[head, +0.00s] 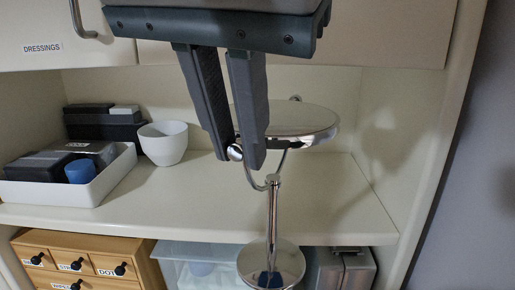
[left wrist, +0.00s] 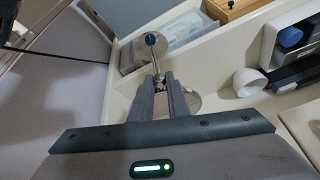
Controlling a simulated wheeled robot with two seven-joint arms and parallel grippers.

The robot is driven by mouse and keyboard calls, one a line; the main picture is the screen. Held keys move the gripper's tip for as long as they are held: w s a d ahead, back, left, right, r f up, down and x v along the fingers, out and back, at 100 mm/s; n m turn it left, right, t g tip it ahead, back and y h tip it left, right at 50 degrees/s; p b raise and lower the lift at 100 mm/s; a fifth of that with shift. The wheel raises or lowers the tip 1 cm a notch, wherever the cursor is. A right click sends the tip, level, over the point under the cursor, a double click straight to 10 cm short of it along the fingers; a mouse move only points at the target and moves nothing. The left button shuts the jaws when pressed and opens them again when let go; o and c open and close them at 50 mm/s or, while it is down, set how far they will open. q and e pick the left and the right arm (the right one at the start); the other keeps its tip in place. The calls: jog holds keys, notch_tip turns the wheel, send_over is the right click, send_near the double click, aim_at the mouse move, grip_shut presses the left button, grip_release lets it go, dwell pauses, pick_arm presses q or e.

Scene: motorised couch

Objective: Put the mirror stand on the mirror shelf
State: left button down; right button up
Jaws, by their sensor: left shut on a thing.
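The mirror stand is a chrome piece with a round tilted mirror (head: 312,122), a thin stem (head: 272,215) and a round base (head: 285,262). My left gripper (head: 242,158) is shut on the mirror stand near its fork, just below the mirror, and holds it up, roughly upright. The fingers cover part of the mirror. In the left wrist view the stem (left wrist: 154,58) points away from the fingers (left wrist: 165,92). The mirror shelf (head: 170,205) is a cream open shelf. In the head view, the base shows below its front edge. My right gripper is not in view.
A white tray (head: 75,192) with dark boxes and a blue cup (head: 80,171), and a white cup (head: 163,142), stand on the shelf's left. Its right part is clear. Cupboards (head: 60,40) hang above; wooden drawers (head: 85,250) and a clear bin (head: 195,255) are below.

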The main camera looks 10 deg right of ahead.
pick_arm(q)
jog(key=w+d+p, duration=0.1)
jog(key=w+d, duration=0.1)
jog(key=w, duration=0.2)
jog(key=w+d+p, duration=0.1)
jog(key=w, duration=0.3)
jog(key=w+d+p, duration=0.1)
jog(key=w+d, duration=0.1)
jog(key=w, duration=0.2)
jog(key=shift+d, duration=0.3)
jog(key=shift+w+d+r+p, duration=0.1)
jog(key=shift+w+d+p, duration=0.05)
jog(key=shift+w+p, duration=0.35)
jog(key=shift+w+d+p, duration=0.25)
jog(key=shift+w+d, duration=0.1)
jog(key=shift+w, duration=0.35)
jog(key=shift+w+d+p, duration=0.25)
jog(key=shift+w+d, duration=0.1)
jog(key=shift+w, duration=0.35)
jog(key=shift+w+f+b, duration=0.15)
jog(key=shift+f+b, duration=0.65)
jog(key=shift+f, duration=0.05)
